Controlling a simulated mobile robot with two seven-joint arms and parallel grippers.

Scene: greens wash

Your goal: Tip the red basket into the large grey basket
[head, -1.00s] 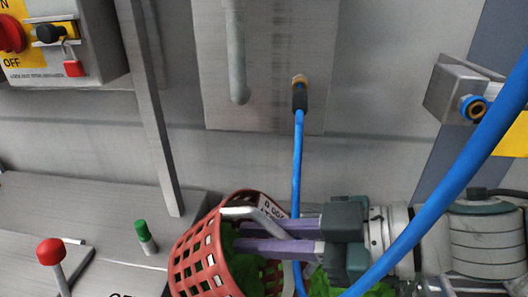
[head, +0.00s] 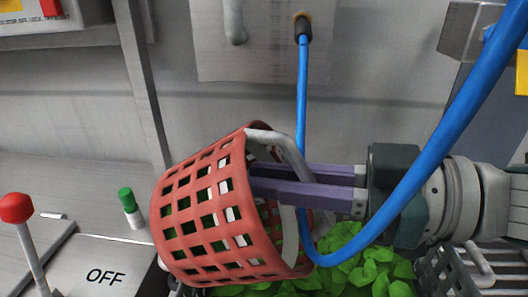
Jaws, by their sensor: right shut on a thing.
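The red basket (head: 200,213) is tipped on its side, with its mouth towards the right. My right gripper (head: 254,182) reaches into the mouth from the right, its fingers beside the pale handle and rim. It is shut on the red basket. Green leaves (head: 355,262) lie below and right of the red basket. The dark grey basket (head: 430,272) shows its slatted wall and handle at the lower right; the leaves appear to be inside it. Much of it is hidden or out of frame. Light gaps show through the red basket's holes; its inside is partly hidden. My left gripper is not in view.
A blue hose (head: 302,120) hangs from the back wall and loops in front of my right arm. A red-knobbed lever (head: 17,210) and a green-capped tube (head: 130,207) stand on the left panel. A metal post (head: 140,80) rises behind.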

